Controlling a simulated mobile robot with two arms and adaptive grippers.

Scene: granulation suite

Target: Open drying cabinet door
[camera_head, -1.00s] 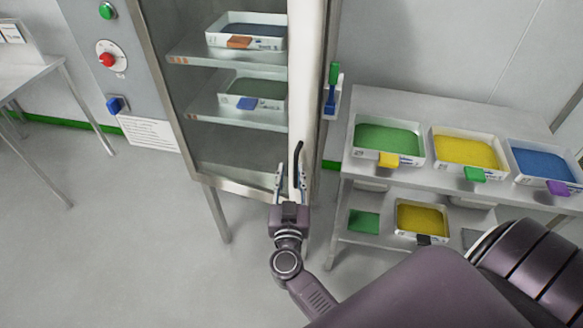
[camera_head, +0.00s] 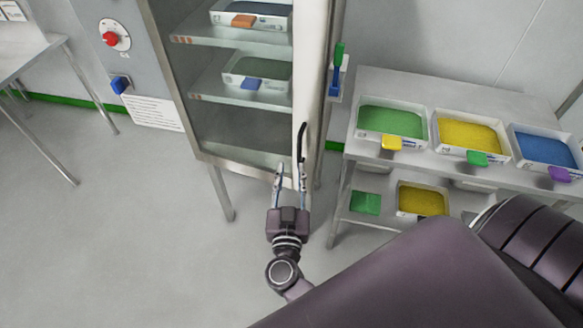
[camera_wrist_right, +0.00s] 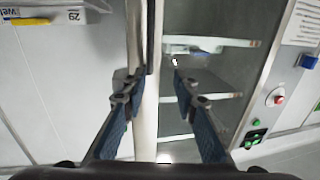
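The drying cabinet door (camera_head: 228,125) is a glass panel with a pale frame, and it looks shut. Its black curved handle (camera_head: 301,142) stands upright on the right edge of the door. It also shows in the right wrist view (camera_wrist_right: 150,45), between and beyond the fingers, closer to the left one. My right gripper (camera_head: 291,178) is open and empty, with its fingertips near the lower end of the handle. In the right wrist view the gripper (camera_wrist_right: 157,92) has a finger on each side of the pale door edge. Contact cannot be told. My left gripper is out of view.
Trays stand on the cabinet shelves (camera_head: 235,95) behind the glass. A rack (camera_head: 400,85) with green, yellow and blue trays stands to the right. A control panel (camera_head: 118,75) with a red knob is on the left. The floor in front (camera_head: 120,240) is clear.

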